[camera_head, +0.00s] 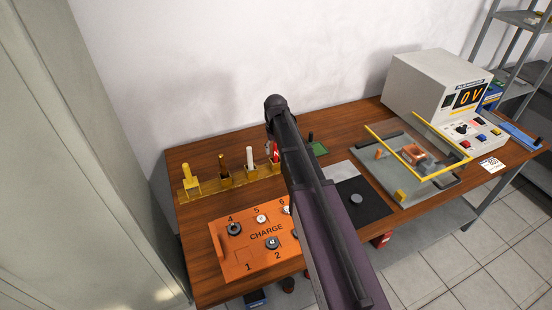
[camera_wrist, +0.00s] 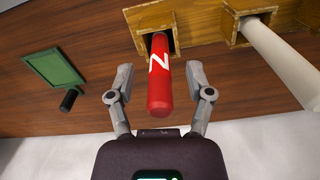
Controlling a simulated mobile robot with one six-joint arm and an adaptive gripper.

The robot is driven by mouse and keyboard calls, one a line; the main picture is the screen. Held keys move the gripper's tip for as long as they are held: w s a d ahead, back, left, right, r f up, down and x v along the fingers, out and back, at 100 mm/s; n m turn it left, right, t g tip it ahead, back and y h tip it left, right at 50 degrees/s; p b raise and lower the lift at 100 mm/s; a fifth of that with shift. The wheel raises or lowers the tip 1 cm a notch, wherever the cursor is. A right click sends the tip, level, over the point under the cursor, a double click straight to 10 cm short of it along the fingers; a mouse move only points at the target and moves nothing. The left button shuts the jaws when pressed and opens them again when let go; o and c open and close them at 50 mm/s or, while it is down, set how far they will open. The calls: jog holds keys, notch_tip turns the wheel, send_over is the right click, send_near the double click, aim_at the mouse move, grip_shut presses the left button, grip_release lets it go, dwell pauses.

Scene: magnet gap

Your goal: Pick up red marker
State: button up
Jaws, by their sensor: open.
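The red marker (camera_wrist: 159,82) has a white N-like mark on its side. In the wrist view it stands in a wooden holder (camera_wrist: 190,14). My gripper (camera_wrist: 162,84) is open, with one finger on each side of the marker. Gaps show between the fingers and the marker, so it does not look gripped. In the head view the red marker (camera_head: 276,153) shows at the left edge of my dark arm, which hides part of the holder and my fingertips.
A white rod (camera_head: 249,157) stands in the adjacent holder, with a brown and a yellow piece further left. A green pad with a dark peg (camera_wrist: 54,72) lies left in the wrist view. An orange CHARGE panel (camera_head: 232,262) and a power supply (camera_head: 424,83) share the table.

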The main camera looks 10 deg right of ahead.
jog(key=shift+f+b, duration=0.6)
jog(key=shift+f, duration=0.35)
grip_shut()
